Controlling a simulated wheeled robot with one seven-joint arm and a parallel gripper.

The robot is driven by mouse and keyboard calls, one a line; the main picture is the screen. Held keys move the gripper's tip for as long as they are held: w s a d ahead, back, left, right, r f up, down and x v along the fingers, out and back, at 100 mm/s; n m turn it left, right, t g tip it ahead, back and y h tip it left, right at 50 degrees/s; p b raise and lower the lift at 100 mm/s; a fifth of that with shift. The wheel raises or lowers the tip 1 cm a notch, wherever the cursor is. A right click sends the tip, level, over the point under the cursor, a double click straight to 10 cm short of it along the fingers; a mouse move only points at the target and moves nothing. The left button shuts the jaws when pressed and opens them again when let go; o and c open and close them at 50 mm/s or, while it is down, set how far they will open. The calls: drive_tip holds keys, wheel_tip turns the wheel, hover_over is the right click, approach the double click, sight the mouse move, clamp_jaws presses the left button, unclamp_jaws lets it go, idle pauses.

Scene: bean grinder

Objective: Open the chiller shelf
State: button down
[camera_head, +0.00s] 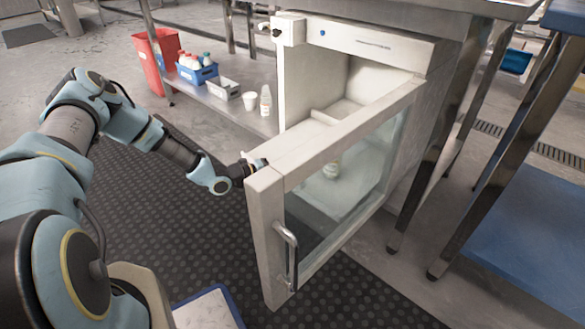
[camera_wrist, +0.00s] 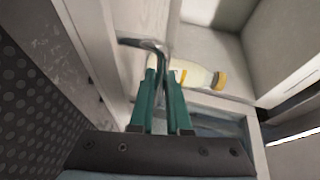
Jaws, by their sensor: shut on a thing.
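The white chiller (camera_head: 365,45) stands under a steel counter, its glass-fronted door (camera_head: 345,185) swung out toward me. The door's outer handle (camera_head: 290,258) is free. In the head view my gripper (camera_head: 257,163) reaches the far side of the door's edge, its fingertips mostly hidden. In the wrist view my gripper (camera_wrist: 162,75) has its green fingers close together at a curved metal handle (camera_wrist: 143,43), shut on it. This handle is beside a pale shelf or tray surface (camera_wrist: 205,50); exactly which part carries it is unclear.
A low steel shelf (camera_head: 225,105) at the back left holds a blue crate (camera_head: 197,73), a white cup (camera_head: 249,101) and a bottle (camera_head: 265,101). A red bin (camera_head: 155,60) stands behind. Steel table legs (camera_head: 470,180) stand at the right. Dark matting (camera_head: 215,235) before the chiller is clear.

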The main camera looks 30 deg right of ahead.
drive_tip(key=c, duration=1.2)
unclamp_jaws()
drive_tip(key=shift+o, duration=0.2)
drive_tip(key=p+v, duration=0.2)
drive_tip(key=v, duration=0.9)
drive_tip(key=shift+p, duration=0.3)
